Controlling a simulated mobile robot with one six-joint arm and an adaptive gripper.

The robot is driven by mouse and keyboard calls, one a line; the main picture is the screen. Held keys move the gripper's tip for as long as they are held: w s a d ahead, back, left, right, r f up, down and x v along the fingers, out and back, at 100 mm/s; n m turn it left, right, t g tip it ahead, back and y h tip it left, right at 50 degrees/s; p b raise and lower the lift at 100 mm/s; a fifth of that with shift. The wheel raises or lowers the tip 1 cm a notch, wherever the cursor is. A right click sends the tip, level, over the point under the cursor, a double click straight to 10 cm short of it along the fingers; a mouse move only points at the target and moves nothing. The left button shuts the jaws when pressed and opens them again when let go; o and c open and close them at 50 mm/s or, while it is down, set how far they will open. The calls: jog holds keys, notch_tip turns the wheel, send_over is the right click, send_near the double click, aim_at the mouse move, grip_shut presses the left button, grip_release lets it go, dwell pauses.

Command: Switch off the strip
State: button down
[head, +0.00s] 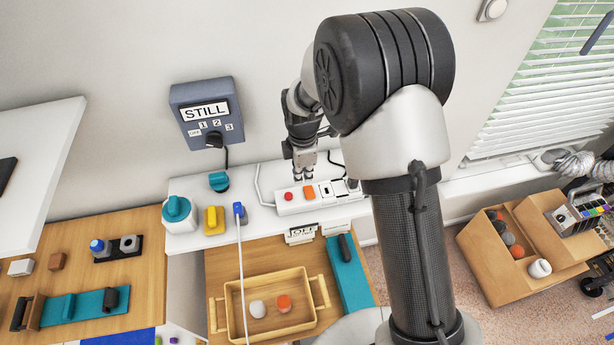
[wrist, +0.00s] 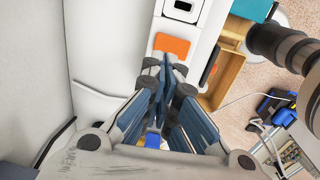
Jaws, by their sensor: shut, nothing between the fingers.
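The white power strip (head: 298,207) lies on the white shelf against the wall, under my arm. It has a red round button (head: 289,196) at its left end, an orange rocker switch (head: 309,192) beside it, and dark sockets to the right. In the wrist view the orange switch (wrist: 172,45) shows just past my fingertips, on the strip (wrist: 204,42). My gripper (head: 303,178) points down over the left part of the strip. It is shut and empty, its tips (wrist: 168,62) close to the switch's near edge; contact cannot be told. The red button is hidden in the wrist view.
A grey wall box (head: 182,118) reading STILL hangs left of my arm. A teal-topped jar (head: 177,209), a yellow block (head: 214,221) and a blue plug-like piece (head: 239,209) with a white cord stand on the shelf at left. A wooden tray (head: 237,331) lies below.

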notch_tip(320, 180, up, 10)
jog(key=w, duration=0.1)
jog(key=shift+w+a+f, duration=0.15)
jog(key=shift+w+f, duration=0.1)
jog(key=shift+w, duration=0.05)
dwell(0.3)
